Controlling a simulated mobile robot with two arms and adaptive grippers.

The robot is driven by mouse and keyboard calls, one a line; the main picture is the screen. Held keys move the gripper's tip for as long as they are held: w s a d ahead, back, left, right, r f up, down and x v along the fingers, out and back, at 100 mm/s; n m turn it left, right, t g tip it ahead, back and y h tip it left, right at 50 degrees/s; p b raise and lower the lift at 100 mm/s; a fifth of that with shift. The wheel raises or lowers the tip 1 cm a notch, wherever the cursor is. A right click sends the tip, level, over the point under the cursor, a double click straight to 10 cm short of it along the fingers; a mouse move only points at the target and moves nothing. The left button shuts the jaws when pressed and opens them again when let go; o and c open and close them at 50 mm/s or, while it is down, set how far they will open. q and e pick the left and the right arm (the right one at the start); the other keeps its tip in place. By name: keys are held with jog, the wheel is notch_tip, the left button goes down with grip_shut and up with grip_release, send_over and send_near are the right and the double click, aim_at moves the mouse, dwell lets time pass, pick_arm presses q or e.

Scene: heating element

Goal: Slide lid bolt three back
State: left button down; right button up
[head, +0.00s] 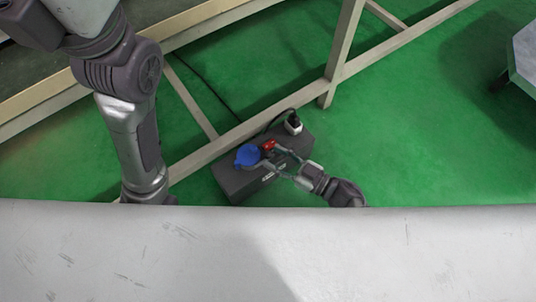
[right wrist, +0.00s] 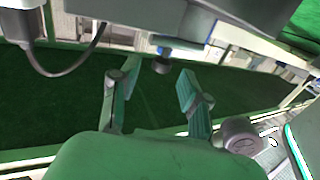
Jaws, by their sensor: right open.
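A dark grey box (head: 232,183), the likely heating element housing, sits on the green floor beside the beige frame. A round blue part (head: 249,155) and a small red part (head: 268,146) are on its top. My right gripper (head: 272,162) reaches in from the right over the box, its fingers spread near the red and blue parts. In the right wrist view the fingers (right wrist: 158,70) are open, with a dark knob (right wrist: 162,65) showing between or beyond their tips; contact cannot be told. Individual lid bolts are too small to tell apart. My left arm shows, but its gripper is hidden.
A black plug with a cable (head: 293,123) stands at the box's far right end. A beige frame rail (head: 245,130) and post (head: 343,55) run close behind the box. Green floor (head: 430,140) is clear to the right. A grey-topped object (head: 525,50) is at the right edge.

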jog(key=shift+b+x, duration=0.35)
jog(key=shift+x, duration=1.1)
jog(key=shift+c, duration=0.3)
grip_shut()
